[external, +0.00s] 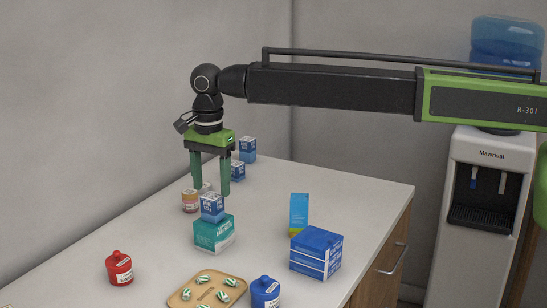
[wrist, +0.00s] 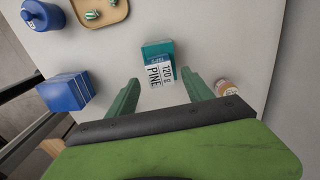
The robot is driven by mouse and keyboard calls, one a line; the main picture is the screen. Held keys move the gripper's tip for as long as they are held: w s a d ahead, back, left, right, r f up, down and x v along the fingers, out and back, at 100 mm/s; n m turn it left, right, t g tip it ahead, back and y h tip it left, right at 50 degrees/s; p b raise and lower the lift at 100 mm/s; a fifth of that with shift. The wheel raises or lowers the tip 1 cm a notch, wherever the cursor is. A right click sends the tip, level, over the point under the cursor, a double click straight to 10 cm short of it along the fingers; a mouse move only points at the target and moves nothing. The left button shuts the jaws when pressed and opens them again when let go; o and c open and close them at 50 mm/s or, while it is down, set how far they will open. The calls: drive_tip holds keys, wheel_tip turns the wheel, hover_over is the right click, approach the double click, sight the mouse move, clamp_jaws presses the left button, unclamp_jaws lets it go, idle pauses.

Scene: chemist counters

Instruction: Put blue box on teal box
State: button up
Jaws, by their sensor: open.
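A small blue and white box (external: 212,208) appears to rest upright on top of a teal box (external: 214,237) on the counter. In the wrist view the small blue box (wrist: 160,75) shows its lettered face, with a strip of the teal box (wrist: 157,48) beyond it. My gripper (external: 211,191) is open and points down, with its fingertips just above and behind the small blue box. In the wrist view the two fingers of my gripper (wrist: 162,94) stand apart either side of that box, with nothing between them.
An orange-labelled jar (external: 190,201) stands close to the left finger. Two more small blue boxes (external: 247,150) (external: 237,170) stand behind. A large blue box (external: 316,252), a light blue carton (external: 299,212), a red jar (external: 119,268), a blue jar (external: 265,292) and a tray (external: 238,281) stand around.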

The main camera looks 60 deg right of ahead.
sight(213, 195)
wheel_tip(213, 195, up, 6)
drive_tip(key=p, duration=0.4)
drive_tip(key=shift+r, duration=0.1)
drive_tip(key=shift+s+d, duration=0.1)
drive_tip(key=s+d+n, duration=0.9)
drive_tip(key=s+d, duration=0.2)
drive_tip(key=s, duration=0.3)
drive_tip(key=s+d+n, duration=0.9)
drive_tip(key=s+d, duration=0.1)
drive_tip(key=s, duration=0.4)
drive_tip(key=shift+s+d, duration=0.25)
drive_tip(key=shift+d, duration=0.1)
